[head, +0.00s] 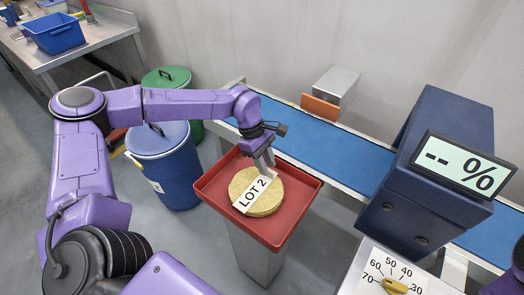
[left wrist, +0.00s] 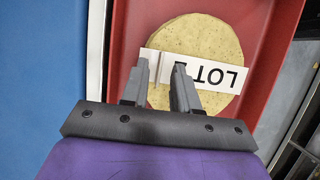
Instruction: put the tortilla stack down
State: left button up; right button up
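The tortilla stack (head: 272,196) is a round, pale yellow pile with a white paper band marked "LOT 2" (head: 255,193) across it. It lies flat in a red tray (head: 212,189) on a grey pedestal. My left gripper (head: 266,165) is at the band's far end, over the stack's edge. In the left wrist view, the fingers of my left gripper (left wrist: 160,80) stand apart, with part of the band showing between them and one finger hiding part of the lettering. The stack (left wrist: 205,40) shows beyond them. My right gripper is out of view.
A blue conveyor (head: 325,145) runs behind the tray. A dark blue machine with a "-- %" display (head: 465,165) stands over it at right. A dial (head: 392,275) is at front right. Blue (head: 168,165) and green (head: 170,78) lidded bins stand left of the tray.

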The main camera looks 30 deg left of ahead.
pick_arm(q)
jog(key=b+v, duration=0.1)
jog(key=v, duration=0.9)
jog(key=shift+r, duration=0.25)
jog(key=shift+a, duration=0.15)
